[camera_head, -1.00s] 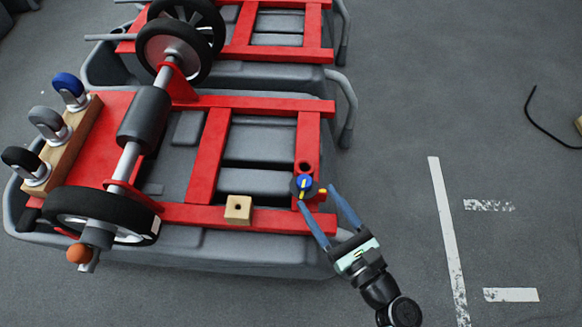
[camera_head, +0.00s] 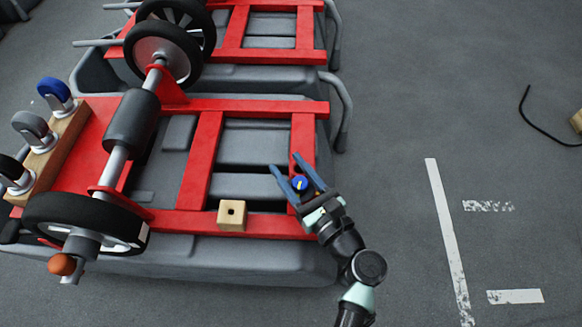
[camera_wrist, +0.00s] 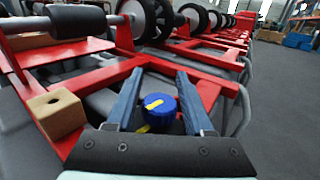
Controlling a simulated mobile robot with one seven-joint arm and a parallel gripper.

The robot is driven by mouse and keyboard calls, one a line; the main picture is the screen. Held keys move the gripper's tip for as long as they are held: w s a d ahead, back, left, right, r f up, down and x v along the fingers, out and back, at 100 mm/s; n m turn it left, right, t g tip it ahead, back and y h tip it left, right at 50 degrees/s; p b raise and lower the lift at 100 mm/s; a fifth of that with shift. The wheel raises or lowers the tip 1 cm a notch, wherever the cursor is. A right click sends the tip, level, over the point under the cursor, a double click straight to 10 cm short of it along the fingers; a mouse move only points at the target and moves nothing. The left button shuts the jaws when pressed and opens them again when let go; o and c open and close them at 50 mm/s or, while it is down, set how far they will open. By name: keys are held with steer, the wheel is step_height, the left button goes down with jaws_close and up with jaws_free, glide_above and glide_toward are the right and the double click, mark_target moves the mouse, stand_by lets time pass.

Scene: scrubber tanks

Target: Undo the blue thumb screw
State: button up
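The blue thumb screw (camera_wrist: 160,108) has a yellow mark on its top and sits at the right end of the red frame (camera_head: 302,135). In the head view the screw (camera_head: 299,183) shows between the fingers. My gripper (camera_head: 284,162) is open, with one blue finger on each side of the screw. In the wrist view both fingers of the gripper (camera_wrist: 158,78) reach past the screw, with gaps visible beside it. Whether either finger touches it I cannot tell. The screw's lower part is mostly hidden.
A wooden block with a hole (camera_head: 231,216) sits on the red frame left of the screw. A roller axle with black wheels (camera_head: 80,222) and a wooden caster rack (camera_head: 56,150) lie further left. Open grey floor (camera_head: 400,200) is on the right.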

jaws_close()
steer(key=shift+r+n+g+y+p, duration=0.15)
steer(key=shift+n+g+y+p, duration=0.4)
steer(key=shift+y, duration=0.25)
steer(key=shift+s+a+n+g+y, duration=0.2)
steer(key=shift+s+n+g+y, duration=0.05)
steer(key=shift+n+g+y, duration=0.45)
steer(key=shift+o, duration=1.7)
jaws_free()
